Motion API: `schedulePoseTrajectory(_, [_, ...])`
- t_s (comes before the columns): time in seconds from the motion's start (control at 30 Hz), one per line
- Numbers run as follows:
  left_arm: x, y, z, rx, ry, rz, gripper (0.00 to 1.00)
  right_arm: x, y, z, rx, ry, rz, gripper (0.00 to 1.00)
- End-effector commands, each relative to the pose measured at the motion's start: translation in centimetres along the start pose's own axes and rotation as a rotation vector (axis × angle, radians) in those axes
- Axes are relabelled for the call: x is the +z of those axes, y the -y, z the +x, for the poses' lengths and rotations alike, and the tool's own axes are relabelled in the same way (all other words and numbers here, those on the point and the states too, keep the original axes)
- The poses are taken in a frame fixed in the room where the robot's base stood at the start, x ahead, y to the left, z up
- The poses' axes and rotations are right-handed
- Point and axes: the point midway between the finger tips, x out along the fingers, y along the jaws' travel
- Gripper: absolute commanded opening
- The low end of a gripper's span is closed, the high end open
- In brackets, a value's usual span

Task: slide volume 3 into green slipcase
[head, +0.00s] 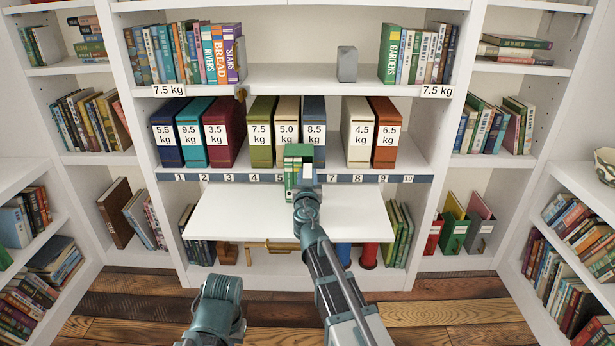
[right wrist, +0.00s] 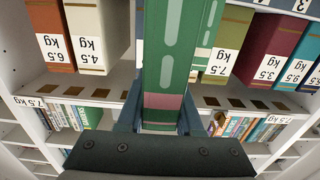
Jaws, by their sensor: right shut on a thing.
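My right gripper (head: 306,178) is shut on a green book with pale panels and a pink band, which fills the middle of the right wrist view (right wrist: 178,55). In the head view, the held green book (head: 305,152) stands over the pull-out white board, in front of the shelf of labelled books. A green-and-white block (head: 289,178) is close at its left; in the right wrist view, a green-and-white strip (right wrist: 207,32) runs right beside the held book. I cannot tell whether this is the green slipcase, nor whether they touch. My left arm shows at the bottom, its gripper out of view.
The white board (head: 235,215) is bare at its left and right. Behind it stand heavy books with kg labels, such as the orange one (head: 385,152), above a numbered strip (head: 395,178). A grey block (head: 347,64) stands on the upper shelf. Red, green and grey files stand lower right.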

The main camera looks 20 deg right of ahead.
Motion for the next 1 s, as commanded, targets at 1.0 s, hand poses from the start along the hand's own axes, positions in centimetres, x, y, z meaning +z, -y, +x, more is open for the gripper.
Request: schedulePoseTrajectory(1.0, [0.0,0.0,0.0,0.000,0.000,0.000,0.00,0.0,0.0,2.5,0.000,0.000,0.000,0.00])
